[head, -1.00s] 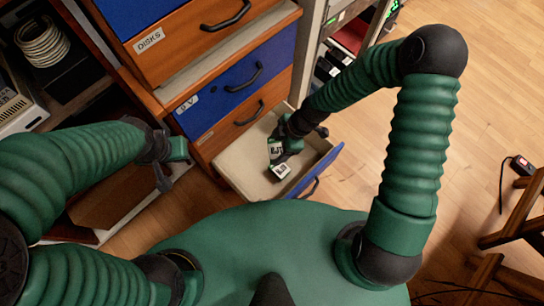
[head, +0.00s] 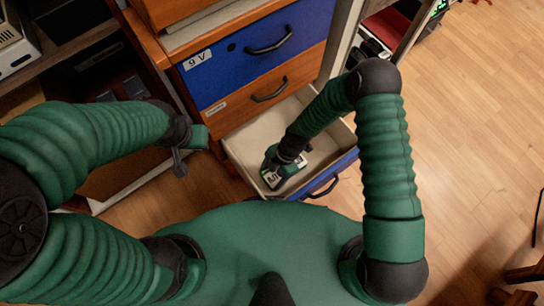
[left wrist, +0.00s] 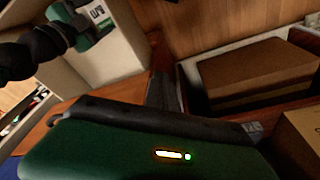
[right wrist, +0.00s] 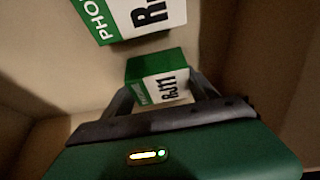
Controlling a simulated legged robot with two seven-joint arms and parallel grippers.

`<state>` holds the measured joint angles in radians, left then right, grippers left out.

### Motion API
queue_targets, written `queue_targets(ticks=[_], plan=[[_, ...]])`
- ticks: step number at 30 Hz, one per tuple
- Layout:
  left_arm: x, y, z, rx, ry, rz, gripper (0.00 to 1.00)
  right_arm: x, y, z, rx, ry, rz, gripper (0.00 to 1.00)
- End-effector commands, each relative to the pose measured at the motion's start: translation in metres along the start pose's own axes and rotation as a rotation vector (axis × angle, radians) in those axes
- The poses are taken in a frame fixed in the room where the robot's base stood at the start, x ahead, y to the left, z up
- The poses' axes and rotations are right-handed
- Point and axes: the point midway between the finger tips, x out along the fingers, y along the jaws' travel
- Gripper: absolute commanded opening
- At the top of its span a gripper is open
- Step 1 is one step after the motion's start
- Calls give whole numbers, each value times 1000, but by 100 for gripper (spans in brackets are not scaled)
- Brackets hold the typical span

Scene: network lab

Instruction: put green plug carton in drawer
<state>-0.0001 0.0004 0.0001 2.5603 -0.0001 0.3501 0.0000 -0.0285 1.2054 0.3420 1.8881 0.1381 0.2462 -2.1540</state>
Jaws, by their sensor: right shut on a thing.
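A small green and white plug carton marked RJ11 (right wrist: 160,80) is between the fingers of my right gripper (right wrist: 163,98), which is shut on it. In the head view, my right gripper (head: 276,172) is down inside the open drawer (head: 238,158); it partly hides the cartons there. A larger-looking green and white carton (right wrist: 135,18) is close by in the right wrist view, over the beige drawer interior. Whether the held carton touches the drawer floor I cannot tell. My left gripper (head: 179,166) is empty, left of the drawer, with its fingers together.
Closed blue (head: 250,55) and orange (head: 262,92) drawers rise above the open one. The open drawer's blue front (head: 330,178) faces my body. A brown box (left wrist: 255,70) sits in a shelf compartment near my left gripper. Wooden floor (head: 470,120) is free on the right.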

Motion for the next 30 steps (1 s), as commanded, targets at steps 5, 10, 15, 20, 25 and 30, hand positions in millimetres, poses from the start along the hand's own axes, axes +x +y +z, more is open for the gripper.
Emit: queue_targets(ticks=[5,10,15,20,25,30], plan=[[-1,0,-1,0,1,0,0,-1,0,0,0,-1,1,16],[0,0,0,0,1,0,0,0,0,0,0,-1,1,80],[0,0,0,0,1,0,0,0,0,0,0,-1,1,90],[0,0,0,0,1,0,0,0,0,0,1,-1,1,90],[-11,0,-3,0,1,0,0,-17,0,-2,1,-1,2,90],[-35,0,-8,0,1,0,0,-63,0,-3,3,-2,4,90]])
